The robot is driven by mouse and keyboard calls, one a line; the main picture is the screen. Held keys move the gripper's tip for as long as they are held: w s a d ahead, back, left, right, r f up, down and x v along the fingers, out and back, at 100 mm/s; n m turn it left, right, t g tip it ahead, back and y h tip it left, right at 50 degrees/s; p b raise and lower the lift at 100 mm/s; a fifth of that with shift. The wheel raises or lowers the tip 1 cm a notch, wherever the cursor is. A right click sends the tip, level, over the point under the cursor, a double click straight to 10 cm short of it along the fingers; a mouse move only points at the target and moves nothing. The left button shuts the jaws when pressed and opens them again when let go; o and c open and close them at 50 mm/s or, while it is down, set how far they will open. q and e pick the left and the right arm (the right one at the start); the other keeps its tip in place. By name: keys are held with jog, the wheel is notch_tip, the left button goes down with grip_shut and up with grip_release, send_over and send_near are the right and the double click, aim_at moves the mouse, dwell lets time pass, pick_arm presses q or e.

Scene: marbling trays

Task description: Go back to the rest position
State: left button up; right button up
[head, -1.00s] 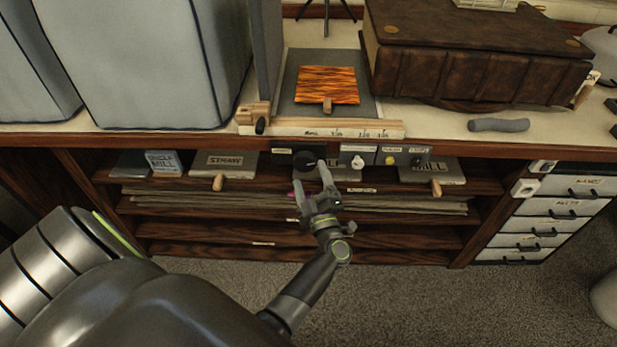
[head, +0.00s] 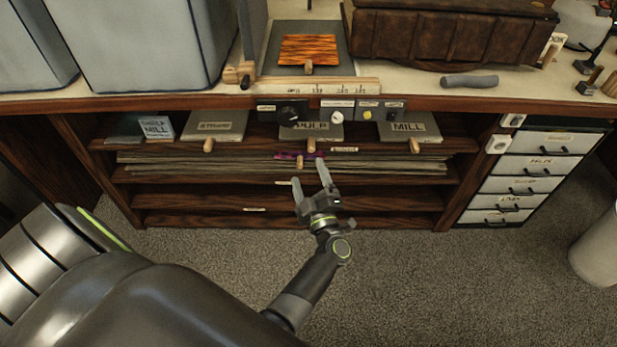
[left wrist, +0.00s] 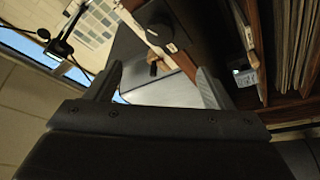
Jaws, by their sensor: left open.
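My left gripper (head: 311,186) is open, with nothing between its fingers. It stands in front of the shelves, below the dark control boxes. In the left wrist view the two fingers (left wrist: 160,88) are spread apart, with a pale panel behind them. My right gripper is not in view.
A wooden bench (head: 430,101) runs across the back, with open shelves (head: 370,199) beneath. A patterned orange square (head: 308,48) lies on top. White drawers (head: 533,165) stand at right. Carpet (head: 430,290) is clear in front.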

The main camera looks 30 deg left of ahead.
pick_arm(q)
jog(key=s+d+f+m+t+h, duration=0.1)
jog(key=s+d+f+m+h, duration=0.1)
jog(key=f+m+h, duration=0.55)
jog(key=s+d+f+m+h, duration=0.25)
jog(key=f+m+h, duration=0.2)
jog(key=f, duration=0.65)
jog(key=s+a+f+m+g+h, duration=0.25)
jog(key=s+f+m+g, duration=0.3)
jog(key=s+f, duration=0.75)
jog(key=s+a+f+m+g, duration=0.1)
jog(key=s+a+f+g, duration=0.15)
jog(key=s, duration=0.55)
jog(key=s+a+f+g, duration=0.1)
jog(key=s+f+g, duration=0.2)
jog(key=s, duration=0.5)
jog(key=s+a+f+m+g, duration=0.1)
jog(key=s+f+g, duration=0.2)
jog(key=s, duration=0.5)
notch_tip(320, 180, up, 8)
jog(key=s+p, duration=0.3)
jog(key=p, duration=0.9)
jog(key=shift+d+r, duration=0.15)
jog(key=shift+r, duration=0.1)
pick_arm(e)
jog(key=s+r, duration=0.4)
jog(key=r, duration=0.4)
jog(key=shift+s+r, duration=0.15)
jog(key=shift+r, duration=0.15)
